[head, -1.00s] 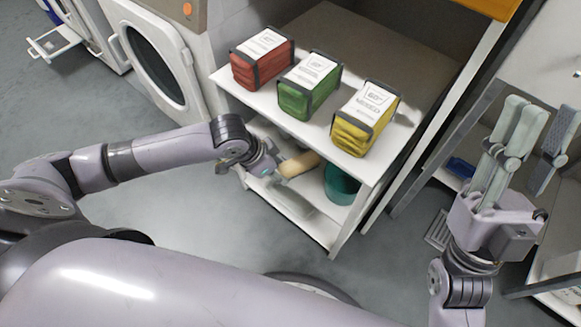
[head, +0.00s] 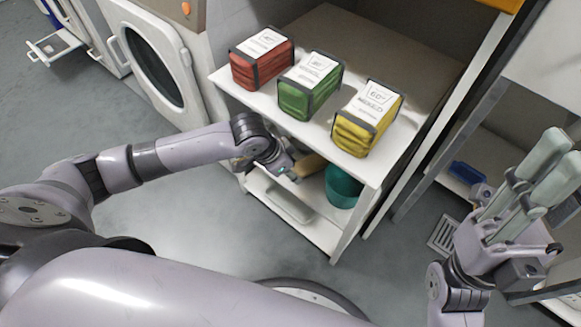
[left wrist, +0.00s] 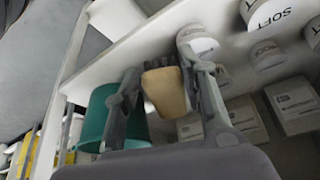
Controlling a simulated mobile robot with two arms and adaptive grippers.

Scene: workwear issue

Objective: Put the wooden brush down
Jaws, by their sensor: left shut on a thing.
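My left gripper (head: 286,172) is shut on the wooden brush (head: 308,166), in the gap between the upper and lower shelves of the white unit. In the left wrist view the brush's tan wooden body (left wrist: 165,92) sits between the two fingers (left wrist: 160,85), with dark bristles partly showing behind it. The upper shelf hides part of the brush in the head view. I cannot tell whether the brush touches the shelf. My right gripper (head: 540,185) is at the right, fingers apart and empty.
A teal bucket (head: 343,188) stands on the lower shelf (head: 322,234), right of the brush. Red (head: 262,60), green (head: 310,88) and yellow (head: 367,120) bundles stand on the upper shelf. In the left wrist view, white tubs (left wrist: 267,55) and boxes (left wrist: 292,105) also show.

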